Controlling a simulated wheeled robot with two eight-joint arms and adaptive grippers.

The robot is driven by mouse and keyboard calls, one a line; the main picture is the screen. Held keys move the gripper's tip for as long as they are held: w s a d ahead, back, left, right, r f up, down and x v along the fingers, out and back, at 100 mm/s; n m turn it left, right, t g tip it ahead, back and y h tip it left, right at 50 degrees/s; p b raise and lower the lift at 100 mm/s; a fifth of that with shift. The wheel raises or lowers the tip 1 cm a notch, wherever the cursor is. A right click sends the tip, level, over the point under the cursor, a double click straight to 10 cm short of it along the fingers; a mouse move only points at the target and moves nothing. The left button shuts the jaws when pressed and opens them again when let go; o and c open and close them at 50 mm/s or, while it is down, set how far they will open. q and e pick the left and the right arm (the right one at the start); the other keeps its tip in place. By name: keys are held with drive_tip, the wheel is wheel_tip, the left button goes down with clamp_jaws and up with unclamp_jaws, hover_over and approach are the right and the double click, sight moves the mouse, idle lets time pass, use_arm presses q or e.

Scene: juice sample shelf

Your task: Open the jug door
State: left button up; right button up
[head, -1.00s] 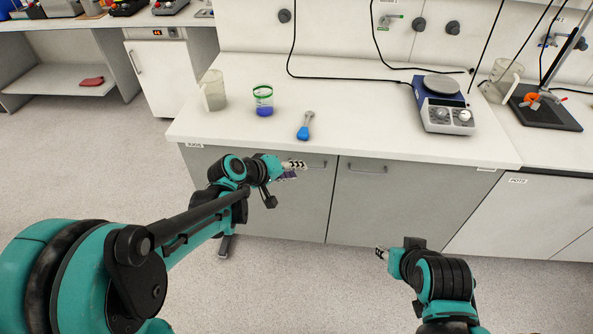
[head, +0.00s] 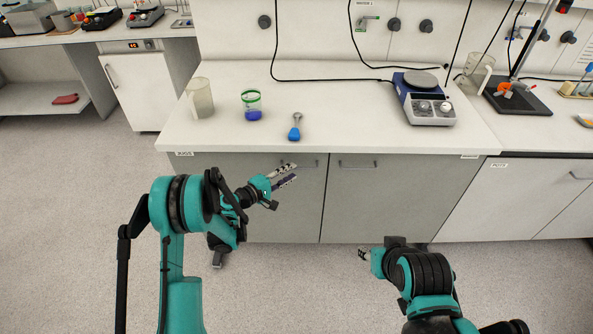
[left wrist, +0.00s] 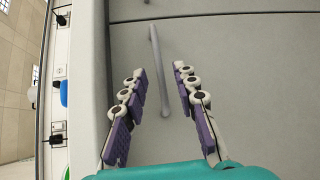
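The left grey cabinet door (head: 284,217) under the bench is closed. Its corner label (head: 184,154) is too small to read surely. Its bar handle (head: 310,163) is near the top, partly behind my left gripper (head: 292,174). In the left wrist view the handle (left wrist: 157,65) stands upright, and its near end lies between the two open fingers (left wrist: 160,78). I cannot tell whether they touch it; they are not closed on it. My right gripper (head: 362,254) hangs low in front of the right cabinet door (head: 375,210), away from the handles; its opening is too small to tell.
On the white bench (head: 350,120) stand a clear jug (head: 201,98), a green-rimmed beaker with blue liquid (head: 252,106), a blue flask (head: 294,130) and a hotplate stirrer (head: 424,100). The right door has its own handle (head: 358,165). The floor (head: 60,220) in front is clear.

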sight(297, 168)
use_arm(q)
drive_tip(key=shift+b+x, duration=0.5)
drive_tip(key=shift+x, duration=1.7)
clamp_jaws()
